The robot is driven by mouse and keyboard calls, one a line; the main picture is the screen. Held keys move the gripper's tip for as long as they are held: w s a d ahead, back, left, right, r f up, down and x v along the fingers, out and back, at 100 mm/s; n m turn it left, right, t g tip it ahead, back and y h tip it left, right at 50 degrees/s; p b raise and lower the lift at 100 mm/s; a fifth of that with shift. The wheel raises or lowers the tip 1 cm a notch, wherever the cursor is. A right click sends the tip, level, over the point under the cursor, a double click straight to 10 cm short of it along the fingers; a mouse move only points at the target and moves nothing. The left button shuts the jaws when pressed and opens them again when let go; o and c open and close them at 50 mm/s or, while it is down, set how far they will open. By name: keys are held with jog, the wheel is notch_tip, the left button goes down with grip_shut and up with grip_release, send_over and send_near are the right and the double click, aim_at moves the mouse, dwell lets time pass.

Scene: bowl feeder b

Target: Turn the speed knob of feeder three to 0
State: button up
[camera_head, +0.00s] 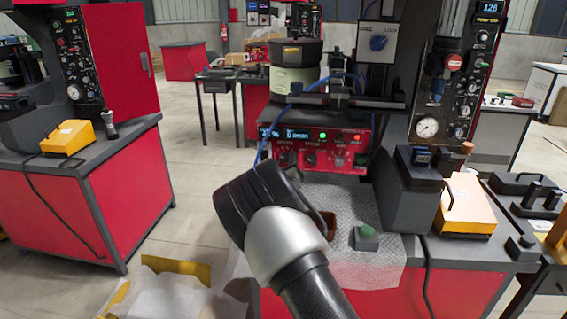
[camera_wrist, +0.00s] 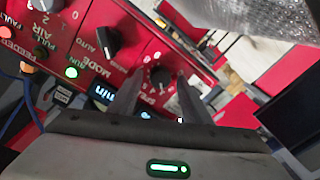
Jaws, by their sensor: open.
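A red control panel (camera_head: 340,150) sits below the bowl feeder (camera_head: 297,55) in the head view, with a lit display and a green light. In the wrist view a small dark round knob (camera_wrist: 160,75) sits on the red panel with a printed scale around it. Its label is partly hidden, and its pointer setting is too small to tell. My gripper (camera_wrist: 160,80) is open, with one finger on each side of this knob. I cannot tell whether the fingers touch it. In the head view my wrist hides the fingertips.
A larger black mode knob (camera_wrist: 108,42) is beside the small knob in the wrist view, with a green light (camera_wrist: 72,72) farther left. A green button box (camera_head: 366,238) stands on the mat below the panel. A yellow box (camera_head: 467,205) is at the right.

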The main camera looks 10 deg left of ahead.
jog(key=shift+c, duration=0.5)
jog(key=c, duration=0.9)
jog(key=shift+c, duration=0.2)
jog(key=shift+n, duration=0.4)
jog(key=n+b, duration=0.2)
jog(key=n, duration=0.1)
jog(key=shift+a, duration=0.1)
jog(key=n+b, duration=0.1)
jog(key=n, duration=0.4)
jog(key=shift+a+f+n, duration=0.1)
jog(key=shift+n, duration=0.3)
jog(key=n+b, duration=0.1)
jog(key=n, duration=0.1)
jog(key=n+b, duration=0.1)
jog(key=n, duration=0.2)
jog(key=shift+f+g+h, duration=0.1)
jog(key=shift+g+h, duration=0.2)
jog(key=shift+h, duration=0.1)
jog(key=shift+n+b, duration=1)
jog(key=shift+n, duration=0.4)
